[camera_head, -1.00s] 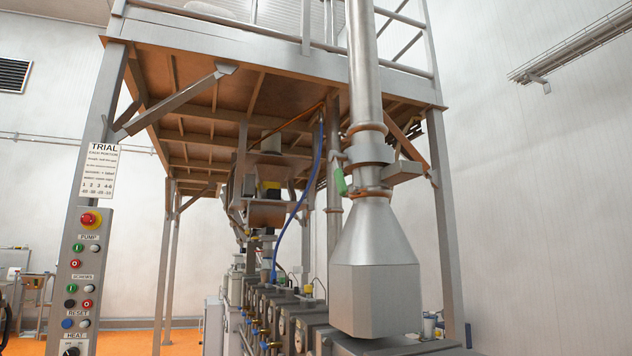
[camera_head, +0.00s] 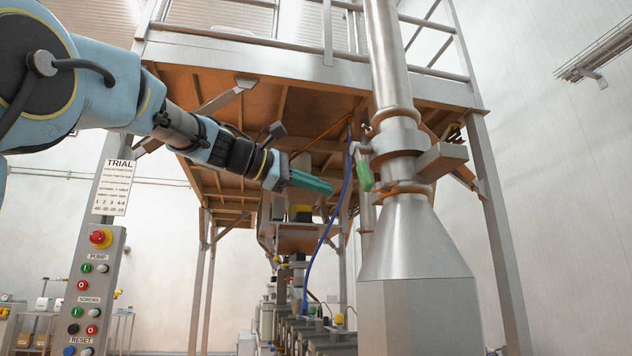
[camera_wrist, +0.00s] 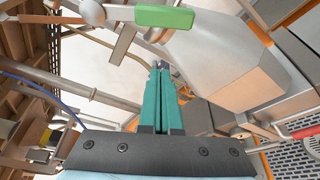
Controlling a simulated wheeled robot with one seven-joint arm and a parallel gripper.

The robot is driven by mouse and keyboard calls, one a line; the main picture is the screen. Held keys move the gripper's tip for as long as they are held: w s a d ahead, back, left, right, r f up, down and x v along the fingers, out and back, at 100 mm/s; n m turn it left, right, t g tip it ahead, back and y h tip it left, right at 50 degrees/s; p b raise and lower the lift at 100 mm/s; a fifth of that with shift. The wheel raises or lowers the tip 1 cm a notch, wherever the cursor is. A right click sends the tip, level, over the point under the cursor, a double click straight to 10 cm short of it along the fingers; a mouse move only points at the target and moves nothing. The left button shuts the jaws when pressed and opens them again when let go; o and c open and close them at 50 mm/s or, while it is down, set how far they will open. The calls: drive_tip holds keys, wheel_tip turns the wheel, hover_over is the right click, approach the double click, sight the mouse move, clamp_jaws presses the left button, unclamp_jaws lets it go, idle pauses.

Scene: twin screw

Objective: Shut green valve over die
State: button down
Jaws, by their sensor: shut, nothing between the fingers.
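The green valve handle (camera_head: 364,175) hangs steeply, near vertical, on the left side of the vertical steel pipe (camera_head: 398,138), above the cone-shaped steel hood (camera_head: 416,240). In the wrist view the green handle (camera_wrist: 165,17) lies across the top, beyond my fingertips. My gripper (camera_head: 330,187) comes in from the left with its teal fingers pointing right toward the handle. In the head view its tips appear a short way left of the handle, with a gap between. In the wrist view my gripper (camera_wrist: 160,68) has its fingers together and empty.
A blue hose (camera_head: 335,215) hangs just beyond my fingertips. A control panel (camera_head: 92,290) with a red stop button stands at left. The orange-brown platform underside (camera_head: 260,100) is overhead. A grey box (camera_head: 442,160) juts from the pipe's right side.

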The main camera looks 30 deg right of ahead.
sight(366, 165)
drive_tip(key=s+d+p, duration=0.3)
drive_tip(key=d, duration=0.2)
drive_tip(key=shift+s+r, duration=0.35)
drive_tip(key=shift+r, duration=0.05)
drive_tip(key=shift+r, duration=0.1)
drive_tip(key=shift+s+a+n+p, duration=0.15)
drive_tip(key=shift+s+n+p, duration=0.2)
drive_tip(key=shift+p, duration=0.45)
